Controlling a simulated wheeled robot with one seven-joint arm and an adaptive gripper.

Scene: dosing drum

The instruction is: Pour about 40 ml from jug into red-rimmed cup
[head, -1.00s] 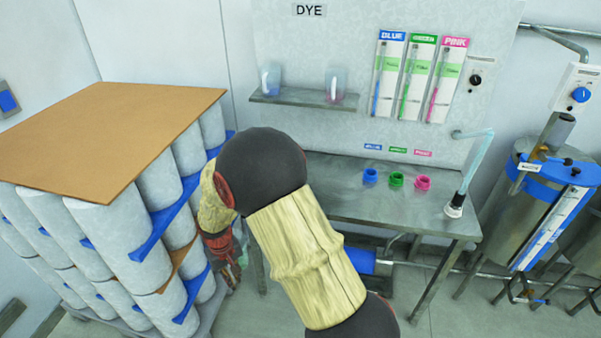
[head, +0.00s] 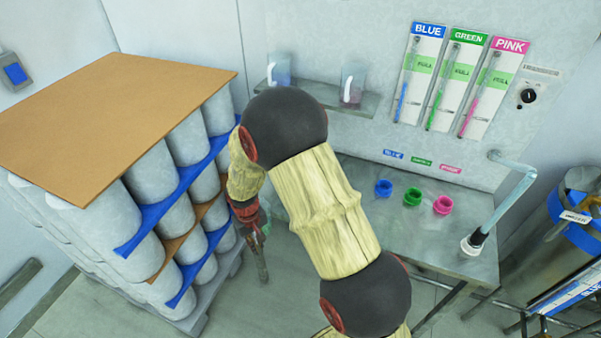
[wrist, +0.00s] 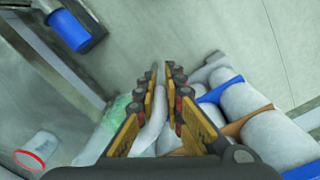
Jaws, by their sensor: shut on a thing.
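My gripper (wrist: 164,72) is shut on the pale handle of a clear jug (wrist: 117,113) with a green tint. The jug's body shows beside the left finger; its rim and liquid level cannot be made out. In the head view my gripper (head: 258,240) hangs beside the drum stack, left of the table, and the jug is mostly hidden by my arm. The red-rimmed cup (wrist: 30,160) shows at the lower left of the wrist view on a grey surface, apart from the jug. I cannot see the cup in the head view.
A pallet stack of pale drums (head: 190,150) stands close at the left. The steel table (head: 385,235) carries blue, green and pink rings. A shelf (head: 315,93) holds two jugs. A blue container (wrist: 68,30) shows top left in the wrist view.

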